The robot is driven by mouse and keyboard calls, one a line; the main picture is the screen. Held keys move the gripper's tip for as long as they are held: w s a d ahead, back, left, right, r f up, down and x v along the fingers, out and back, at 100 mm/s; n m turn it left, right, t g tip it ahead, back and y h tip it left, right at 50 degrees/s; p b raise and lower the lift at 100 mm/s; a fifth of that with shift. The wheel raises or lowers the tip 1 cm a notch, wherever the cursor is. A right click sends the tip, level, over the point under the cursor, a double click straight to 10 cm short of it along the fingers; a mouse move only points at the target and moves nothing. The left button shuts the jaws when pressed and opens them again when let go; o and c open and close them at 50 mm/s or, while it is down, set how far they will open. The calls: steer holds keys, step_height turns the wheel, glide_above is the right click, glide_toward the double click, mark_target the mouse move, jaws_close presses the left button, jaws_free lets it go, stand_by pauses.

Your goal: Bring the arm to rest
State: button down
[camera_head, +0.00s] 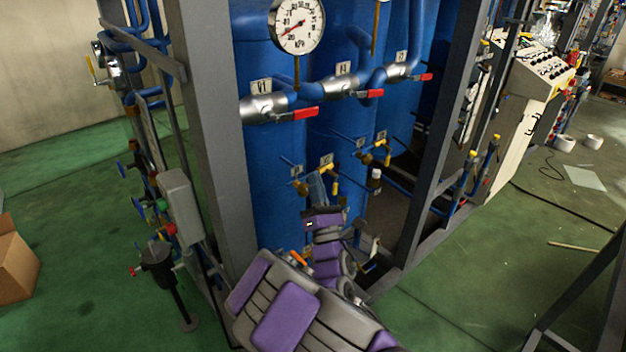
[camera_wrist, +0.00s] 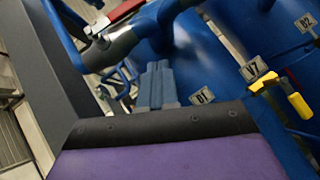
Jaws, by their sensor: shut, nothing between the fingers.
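My arm, grey with purple panels, reaches from the bottom of the head view toward the blue tanks (camera_head: 275,165). My gripper (camera_head: 317,186) is at its far end, in front of the lower part of the tanks, close to small yellow-handled valves (camera_head: 328,163). In the wrist view the blue-grey fingers of my gripper (camera_wrist: 155,84) stand together, shut and empty. A yellow-handled valve with a V7 tag (camera_wrist: 292,96) is to their right, and a D1 tag (camera_wrist: 202,97) is nearer. I cannot tell the exact gap between fingers and pipework.
A grey frame post (camera_head: 212,130) stands left of my arm, another (camera_head: 445,130) to the right. Red-handled valves (camera_head: 290,113) and a pressure gauge (camera_head: 297,25) are above. A grey box (camera_head: 176,206) is at left. Green floor (camera_head: 470,290) is open at right.

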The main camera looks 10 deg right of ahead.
steer(key=w+d+m+g+h, duration=0.2)
steer(key=d+m+g+h, duration=0.2)
steer(key=d+m+h, duration=0.7)
steer(key=s+d+f+m+g+y, duration=0.3)
steer(key=s+d+f+m+g, duration=0.2)
steer(key=s+f+m+g, duration=0.5)
steer(key=s+a+m+g+y, duration=0.1)
steer(key=s+a+m+g, duration=0.2)
steer(key=s, duration=0.4)
steer(key=s+a+r+m+g+y, duration=0.1)
steer(key=s+a+m+g, duration=0.15)
steer(key=s, duration=0.55)
steer(key=s+a+m+g+y, duration=0.1)
steer(key=s+a+m+g, duration=0.15)
steer(key=s, duration=0.45)
steer(key=s+r+m+g, duration=0.1)
steer(key=s+g, duration=0.1)
steer(key=s, duration=0.5)
steer(key=s+d+r+m+g, duration=0.1)
steer(key=s+g, duration=0.2)
steer(key=s, duration=0.5)
steer(key=shift+s+d+r+y, duration=0.25)
steer(key=shift+d+r+y, duration=0.05)
steer(key=shift+r, duration=0.1)
